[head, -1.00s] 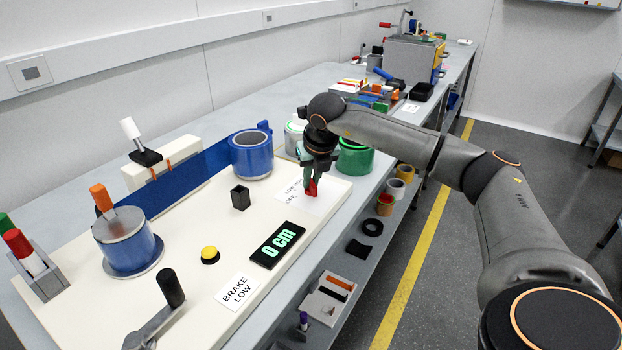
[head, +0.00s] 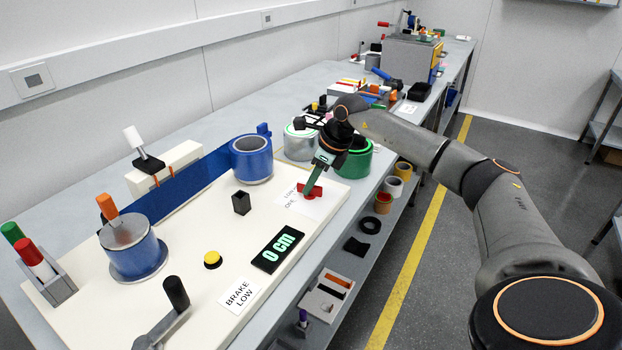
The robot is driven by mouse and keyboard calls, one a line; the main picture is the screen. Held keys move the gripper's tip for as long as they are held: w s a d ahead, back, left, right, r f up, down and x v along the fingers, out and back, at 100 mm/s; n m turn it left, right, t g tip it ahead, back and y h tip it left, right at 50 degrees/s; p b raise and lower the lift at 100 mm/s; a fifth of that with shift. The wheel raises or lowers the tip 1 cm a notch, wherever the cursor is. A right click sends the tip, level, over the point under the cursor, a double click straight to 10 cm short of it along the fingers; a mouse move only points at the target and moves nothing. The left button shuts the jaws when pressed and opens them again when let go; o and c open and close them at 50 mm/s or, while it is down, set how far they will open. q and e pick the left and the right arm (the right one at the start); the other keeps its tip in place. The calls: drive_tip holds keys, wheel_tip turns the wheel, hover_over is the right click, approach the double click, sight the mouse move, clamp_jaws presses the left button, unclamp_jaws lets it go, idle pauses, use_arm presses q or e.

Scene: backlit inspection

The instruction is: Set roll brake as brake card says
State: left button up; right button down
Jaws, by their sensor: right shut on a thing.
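The brake card (head: 238,296) reads "BRAKE LOW" and lies at the front of the cream board. The red brake knob (head: 311,191) stands at the right end of the board on a white label (head: 289,203). The label's words are partly legible, with "OFF" the clearest. My right gripper (head: 310,187) comes down tilted from above and is shut on the red knob. Its fingers hide part of the knob, and I cannot tell exactly which mark it points to. The blue roll (head: 251,158) stands behind, with a blue strip (head: 193,178) running left. My left gripper is not in view.
A yellow button (head: 212,258), a black crank handle (head: 176,293) and a second blue roll (head: 135,250) with an orange handle are on the board. A green roll (head: 354,163) stands close behind my right gripper.

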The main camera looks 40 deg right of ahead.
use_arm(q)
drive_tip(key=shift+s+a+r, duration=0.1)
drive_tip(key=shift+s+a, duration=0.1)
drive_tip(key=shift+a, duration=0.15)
use_arm(e)
drive_tip(key=shift+n+y, duration=0.3)
drive_tip(key=shift+n, duration=0.5)
use_arm(q)
drive_tip(key=shift+p, duration=0.3)
use_arm(e)
drive_tip(key=shift+d, duration=0.1)
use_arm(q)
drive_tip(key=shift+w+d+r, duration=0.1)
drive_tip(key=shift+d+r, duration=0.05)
use_arm(e)
drive_tip(key=c, duration=0.9)
unclamp_jaws()
drive_tip(key=shift+r, duration=0.1)
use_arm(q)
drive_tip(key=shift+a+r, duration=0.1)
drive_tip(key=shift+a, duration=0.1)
use_arm(e)
drive_tip(key=v, duration=1.2)
drive_tip(key=shift+r, duration=0.2)
drive_tip(key=shift+w, duration=0.1)
